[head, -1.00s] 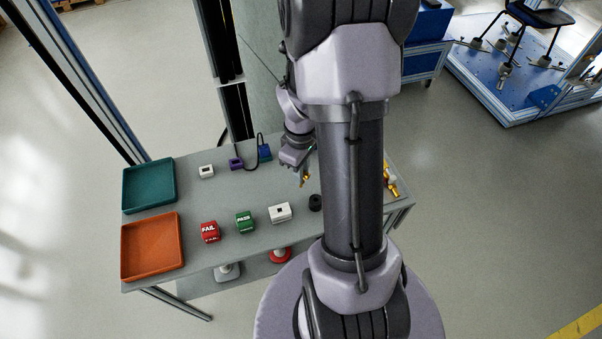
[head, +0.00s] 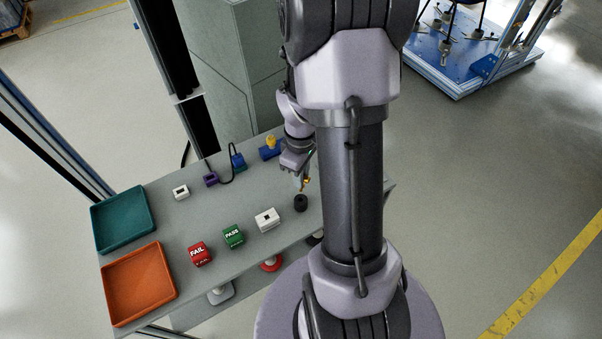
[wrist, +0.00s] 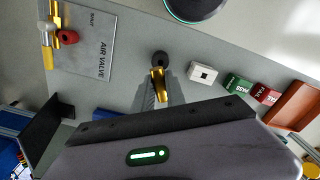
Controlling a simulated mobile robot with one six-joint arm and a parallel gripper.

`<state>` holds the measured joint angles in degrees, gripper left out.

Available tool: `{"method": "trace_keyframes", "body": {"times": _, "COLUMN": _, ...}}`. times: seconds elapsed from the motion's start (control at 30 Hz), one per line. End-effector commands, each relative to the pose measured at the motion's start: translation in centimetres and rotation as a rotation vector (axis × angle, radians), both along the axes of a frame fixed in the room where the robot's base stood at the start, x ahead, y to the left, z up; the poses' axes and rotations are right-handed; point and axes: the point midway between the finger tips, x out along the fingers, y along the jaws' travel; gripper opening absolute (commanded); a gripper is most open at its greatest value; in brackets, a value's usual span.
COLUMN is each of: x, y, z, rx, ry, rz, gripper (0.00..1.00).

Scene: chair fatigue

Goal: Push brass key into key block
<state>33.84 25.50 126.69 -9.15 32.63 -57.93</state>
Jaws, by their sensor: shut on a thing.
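My gripper (head: 302,182) is shut on the brass key (wrist: 158,84), which sticks out from the fingertips and shows as a small gold piece in the head view (head: 305,182). A white block with a dark square opening (head: 267,219), which looks like the key block, stands on the table to the left of my gripper. In the wrist view this white block (wrist: 203,74) is right of the key and apart from it. A black round piece (head: 300,203) stands just in front of the key. The key's far end is too small to make out.
Green PASS (head: 233,236) and red FAIL (head: 199,253) blocks stand left of the white block. Teal (head: 124,219) and orange (head: 139,284) trays lie at the table's left. A smaller white block (head: 181,192) is at the back. An air valve plate (wrist: 85,45) shows in the wrist view.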

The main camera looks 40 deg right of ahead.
Motion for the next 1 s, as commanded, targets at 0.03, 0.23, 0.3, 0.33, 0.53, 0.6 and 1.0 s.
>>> {"method": "trace_keyframes", "body": {"times": 0.03, "x": 0.0, "y": 0.0, "z": -1.2, "rx": 0.0, "ry": 0.0, "rz": 0.0, "gripper": 0.0}}
{"method": "trace_keyframes", "body": {"times": 0.23, "x": 0.0, "y": 0.0, "z": -3.4, "rx": 0.0, "ry": 0.0, "rz": -0.001, "gripper": 0.0}}
{"method": "trace_keyframes", "body": {"times": 0.3, "x": 0.0, "y": 0.0, "z": -3.6, "rx": 0.0, "ry": 0.0, "rz": -0.001, "gripper": 0.0}}
{"method": "trace_keyframes", "body": {"times": 0.33, "x": 0.0, "y": 0.0, "z": -3.6, "rx": 0.0, "ry": 0.0, "rz": -0.001, "gripper": 0.0}}
{"method": "trace_keyframes", "body": {"times": 0.53, "x": 0.0, "y": 0.0, "z": -3.5, "rx": 0.0, "ry": 0.0, "rz": 0.0, "gripper": 0.0}}
{"method": "trace_keyframes", "body": {"times": 0.6, "x": 0.0, "y": 0.0, "z": -3.5, "rx": 0.0, "ry": 0.0, "rz": 0.0, "gripper": 0.0}}
{"method": "trace_keyframes", "body": {"times": 1.0, "x": 0.0, "y": 0.0, "z": -3.5, "rx": 0.0, "ry": 0.0, "rz": 0.0, "gripper": 0.0}}
